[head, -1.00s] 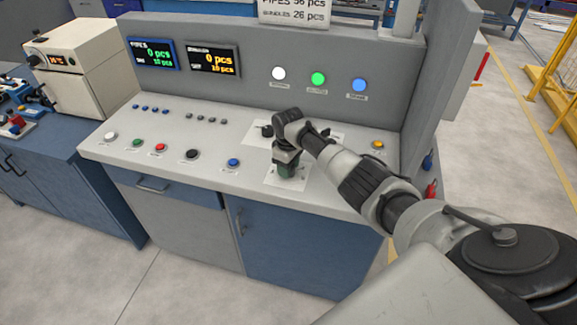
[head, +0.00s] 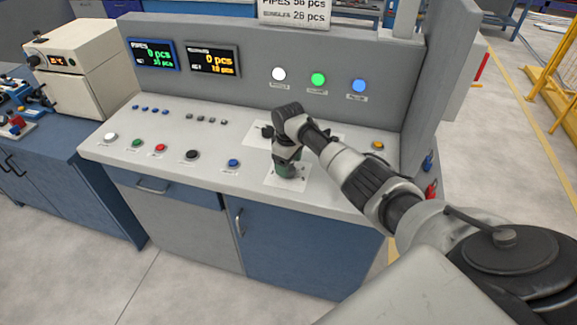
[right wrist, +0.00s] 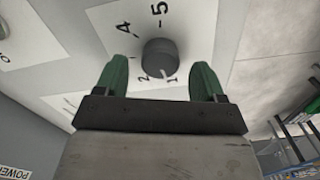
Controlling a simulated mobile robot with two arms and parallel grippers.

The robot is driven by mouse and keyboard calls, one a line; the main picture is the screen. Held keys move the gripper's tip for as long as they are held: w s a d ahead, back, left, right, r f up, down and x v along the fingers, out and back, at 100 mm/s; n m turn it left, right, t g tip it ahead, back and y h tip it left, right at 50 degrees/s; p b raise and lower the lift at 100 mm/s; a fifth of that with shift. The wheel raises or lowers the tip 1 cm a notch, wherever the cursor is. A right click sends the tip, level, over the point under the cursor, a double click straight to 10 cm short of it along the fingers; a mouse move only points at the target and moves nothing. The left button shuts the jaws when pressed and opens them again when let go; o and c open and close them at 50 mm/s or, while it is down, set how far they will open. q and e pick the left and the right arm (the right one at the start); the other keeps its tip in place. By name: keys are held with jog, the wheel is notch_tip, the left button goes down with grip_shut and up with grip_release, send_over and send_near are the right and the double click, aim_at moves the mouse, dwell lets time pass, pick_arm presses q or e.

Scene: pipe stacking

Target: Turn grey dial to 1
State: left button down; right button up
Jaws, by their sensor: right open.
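The grey dial (right wrist: 160,57) shows in the right wrist view on a white plate (right wrist: 190,20) printed with numbers, among them 5, 4 and 2. It lies just beyond and between my right fingertips. In the head view my right gripper (head: 287,168) points down over the white plate (head: 290,183) on the console, and my gripper and wrist hide the dial. My left gripper is not in view.
The console (head: 200,165) carries several buttons, including a blue one (head: 233,163) left of my gripper and a yellow one (head: 378,146) to its right. A dark knob (head: 267,131) stands close behind my wrist. Two displays (head: 213,62) and three lamps (head: 318,79) are on the upright panel.

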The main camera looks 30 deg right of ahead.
notch_tip(320, 180, up, 9)
jog(key=b, duration=0.1)
dwell(0.6)
